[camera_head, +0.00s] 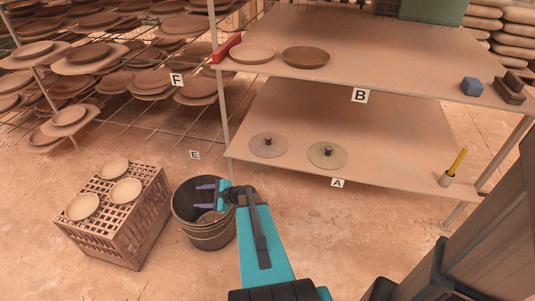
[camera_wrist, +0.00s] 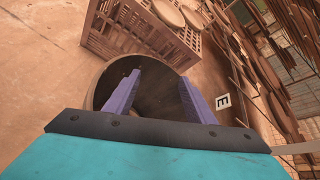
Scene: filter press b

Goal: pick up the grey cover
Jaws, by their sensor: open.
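The grey cover (camera_head: 267,146) is a flat round disc with a dark knob, lying on the left part of the lower shelf (camera_head: 400,150) marked A. A similar olive-green cover (camera_head: 327,159) lies to its right, apart from it. My gripper (camera_head: 203,197) is open, with its two purple fingers over the mouth of a brown bucket (camera_head: 207,238). It is left of the grey cover and nearer to me. In the wrist view my gripper (camera_wrist: 160,76) has nothing between its fingers, and the covers do not show there.
A slatted crate (camera_head: 130,225) with several plates on top stands left of the bucket. A cup with a yellow stick (camera_head: 457,165) stands at the lower shelf's right end.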

